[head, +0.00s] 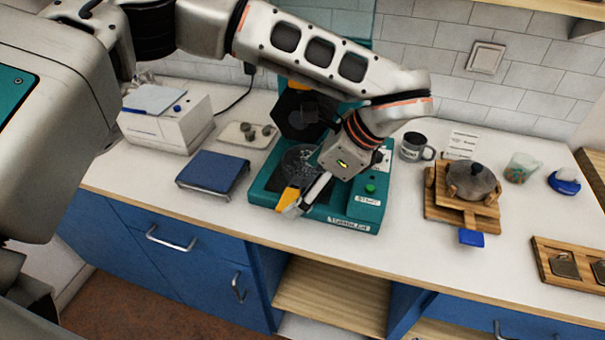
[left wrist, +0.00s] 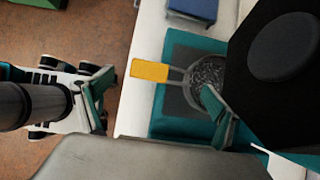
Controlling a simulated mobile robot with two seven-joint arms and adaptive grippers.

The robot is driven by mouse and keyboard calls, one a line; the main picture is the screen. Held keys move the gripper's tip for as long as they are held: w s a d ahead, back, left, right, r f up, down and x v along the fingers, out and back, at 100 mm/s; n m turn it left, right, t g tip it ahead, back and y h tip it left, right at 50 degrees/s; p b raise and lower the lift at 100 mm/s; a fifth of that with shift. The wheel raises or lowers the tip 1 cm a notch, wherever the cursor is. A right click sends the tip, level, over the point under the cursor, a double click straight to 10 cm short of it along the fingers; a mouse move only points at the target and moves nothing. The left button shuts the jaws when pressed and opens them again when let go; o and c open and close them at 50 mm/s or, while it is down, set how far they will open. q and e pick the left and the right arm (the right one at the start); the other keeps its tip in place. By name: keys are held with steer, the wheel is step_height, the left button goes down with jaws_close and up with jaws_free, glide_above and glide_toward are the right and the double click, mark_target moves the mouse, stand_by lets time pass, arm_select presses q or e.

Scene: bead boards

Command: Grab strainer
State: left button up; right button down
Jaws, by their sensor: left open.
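The strainer (head: 299,160) is a round metal mesh bowl with a yellow handle (head: 288,198). It lies on the dark plate of a teal machine (head: 262,190), its handle toward the counter front. My left gripper (head: 312,192) is over the machine's front, right beside the handle, and partly hides the strainer. In the left wrist view the mesh (left wrist: 207,75) and yellow handle (left wrist: 149,70) are clear. The left gripper (left wrist: 158,95) is open there, the handle showing between its spread fingers, with nothing gripped. I cannot tell whether a finger touches the strainer. My right gripper is not in view.
A black hexagonal raised part (head: 297,112) of the machine stands close behind the strainer. A blue box (head: 213,172) and a small tray (head: 247,135) are to the left. A mug (head: 415,147) and a pot (head: 470,180) on a wooden stand are to the right.

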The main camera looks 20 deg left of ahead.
mark_target(293, 192)
arm_select(q)
steer(key=shift+x, duration=1.55)
steer(key=c, duration=1.5)
steer(key=shift+w+r, duration=0.1)
steer(key=shift+r, duration=0.05)
